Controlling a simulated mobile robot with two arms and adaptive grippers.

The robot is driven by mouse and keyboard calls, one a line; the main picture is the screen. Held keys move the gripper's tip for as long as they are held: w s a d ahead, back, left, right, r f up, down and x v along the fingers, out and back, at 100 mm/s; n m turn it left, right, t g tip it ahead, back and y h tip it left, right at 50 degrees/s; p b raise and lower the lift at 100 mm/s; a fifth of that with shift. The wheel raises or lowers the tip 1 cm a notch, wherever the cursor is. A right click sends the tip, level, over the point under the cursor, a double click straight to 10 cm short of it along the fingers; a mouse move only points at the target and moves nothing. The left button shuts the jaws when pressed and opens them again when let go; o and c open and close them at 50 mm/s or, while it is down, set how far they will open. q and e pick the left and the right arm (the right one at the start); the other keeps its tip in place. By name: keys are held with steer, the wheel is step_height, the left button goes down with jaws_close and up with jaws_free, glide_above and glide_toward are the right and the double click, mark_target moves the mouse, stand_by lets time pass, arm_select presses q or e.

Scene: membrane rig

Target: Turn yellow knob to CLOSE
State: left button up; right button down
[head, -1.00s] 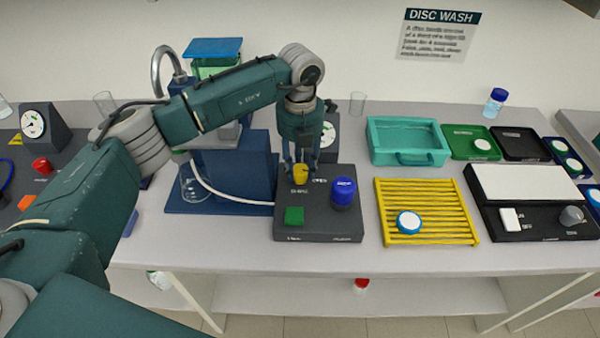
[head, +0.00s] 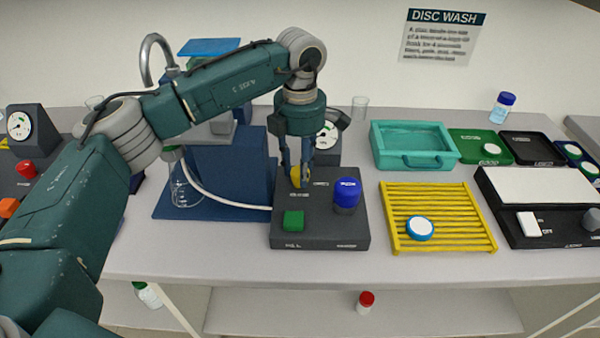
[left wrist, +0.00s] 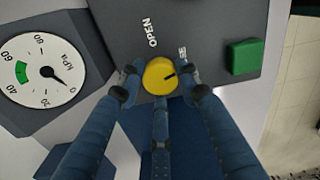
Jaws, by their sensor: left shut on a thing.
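The yellow knob (head: 295,177) sits on the dark control box (head: 328,215). The OPEN label (left wrist: 150,33) lies above the knob there. My left gripper (head: 299,178) points down over the box, shut on the knob; its fingers (left wrist: 162,92) surround the knob in the left wrist view. The fingers cover part of the knob in the head view. My right gripper is not in view.
The box also carries a green button (head: 293,221) and a blue knob (head: 347,194). A pressure gauge (head: 326,134) stands behind it, with its dial (left wrist: 42,70) showing in the left wrist view. A yellow rack (head: 437,243) and teal tray (head: 410,161) are to the right.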

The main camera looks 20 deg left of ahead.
arm_select(q)
steer(key=shift+r+m+b, duration=0.1)
steer(key=shift+m+b, duration=0.45)
steer(key=shift+m, duration=0.95)
steer(key=o, duration=1.2)
steer(key=shift+c, duration=0.2)
step_height(320, 180, up, 12)
